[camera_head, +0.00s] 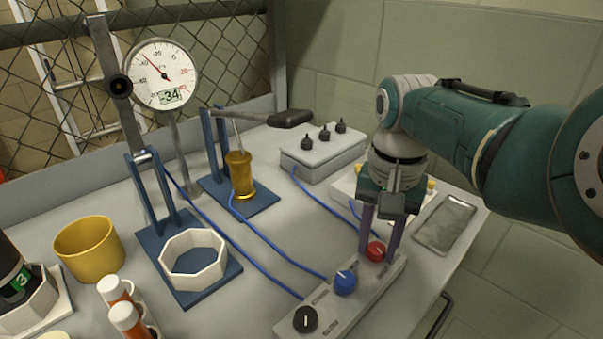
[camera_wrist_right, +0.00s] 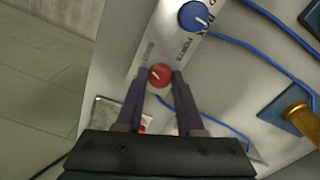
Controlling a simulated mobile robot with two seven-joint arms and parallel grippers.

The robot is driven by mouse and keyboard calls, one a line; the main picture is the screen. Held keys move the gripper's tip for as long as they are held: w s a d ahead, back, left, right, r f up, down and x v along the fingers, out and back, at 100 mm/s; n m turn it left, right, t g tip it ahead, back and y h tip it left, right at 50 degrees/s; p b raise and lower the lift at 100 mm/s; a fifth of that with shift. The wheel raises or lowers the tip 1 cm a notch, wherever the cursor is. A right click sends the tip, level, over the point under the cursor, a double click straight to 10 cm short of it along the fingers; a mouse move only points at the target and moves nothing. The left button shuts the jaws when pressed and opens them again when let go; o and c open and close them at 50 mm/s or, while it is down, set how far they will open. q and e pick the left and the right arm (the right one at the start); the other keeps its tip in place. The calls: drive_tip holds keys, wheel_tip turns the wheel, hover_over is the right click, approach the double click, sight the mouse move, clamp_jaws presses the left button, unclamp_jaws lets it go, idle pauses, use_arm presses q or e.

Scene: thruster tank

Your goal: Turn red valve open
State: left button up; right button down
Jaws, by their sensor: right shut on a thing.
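The red valve (camera_head: 376,251) is a round red knob with a white mark, on a grey control box (camera_head: 328,314) at the table's front. My right gripper (camera_head: 382,240) points down over it, with its two purple fingers on either side of the knob. In the right wrist view the red valve (camera_wrist_right: 160,76) lies between the fingertips of my right gripper (camera_wrist_right: 162,80), which are shut on it. A blue knob (camera_head: 345,283) and a black knob (camera_head: 306,319) sit on the same box. My left gripper is not in view.
A round gauge (camera_head: 162,74) reading -34 stands at the back. A gold cylinder (camera_head: 240,175), a white octagonal ring (camera_head: 194,258) and a yellow cup (camera_head: 90,249) stand to the left. A grey box with black knobs (camera_head: 322,150) lies behind. Blue cables cross the table.

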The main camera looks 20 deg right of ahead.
drive_tip(key=n+p, duration=0.1)
drive_tip(key=n, duration=0.1)
drive_tip(key=shift+r+n, duration=0.1)
drive_tip(key=shift+n, duration=0.3)
drive_tip(key=n, duration=0.3)
drive_tip(key=shift+n+p, duration=0.3)
drive_tip(key=shift+p, duration=0.05)
drive_tip(key=n, duration=0.3)
drive_tip(key=shift+n, duration=2.1)
drive_tip(key=c, duration=0.5)
unclamp_jaws()
drive_tip(key=shift+p, duration=0.35)
